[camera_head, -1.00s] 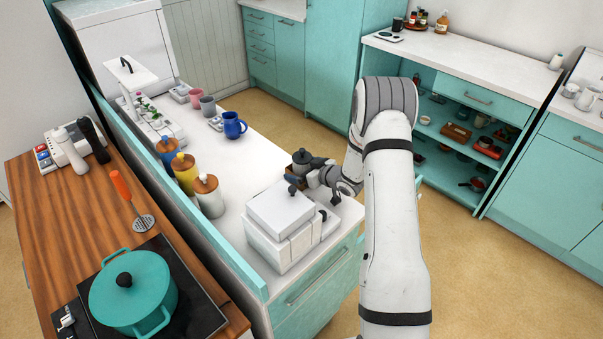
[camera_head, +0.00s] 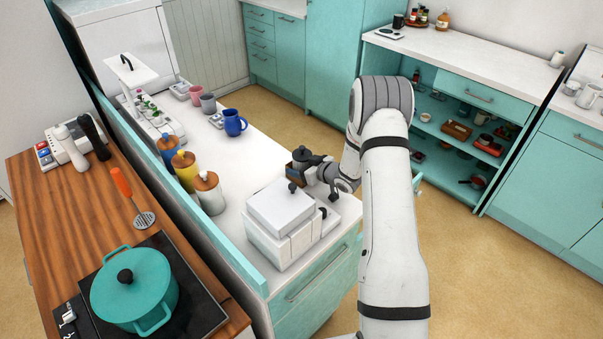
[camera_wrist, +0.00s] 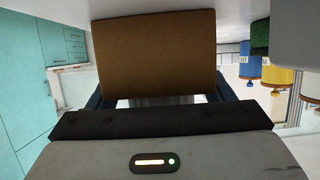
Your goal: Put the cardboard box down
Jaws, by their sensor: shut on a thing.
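The cardboard box (camera_wrist: 155,55) is plain brown and fills the upper middle of the wrist view. My gripper (camera_wrist: 160,101) is shut on it, with a dark finger at each side of the box. In the head view only a small brown part of the box (camera_head: 295,168) shows beside my dark gripper (camera_head: 306,166), over the white counter (camera_head: 253,149). The white appliance in front and the gripper hide much of it. I cannot tell whether the box's underside touches the counter.
A white lidded appliance (camera_head: 282,225) stands close in front of the gripper. White, yellow and blue canisters (camera_head: 184,171) line the counter's left side. A blue mug (camera_head: 234,123) stands farther back. Bare counter lies between the canisters and the box.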

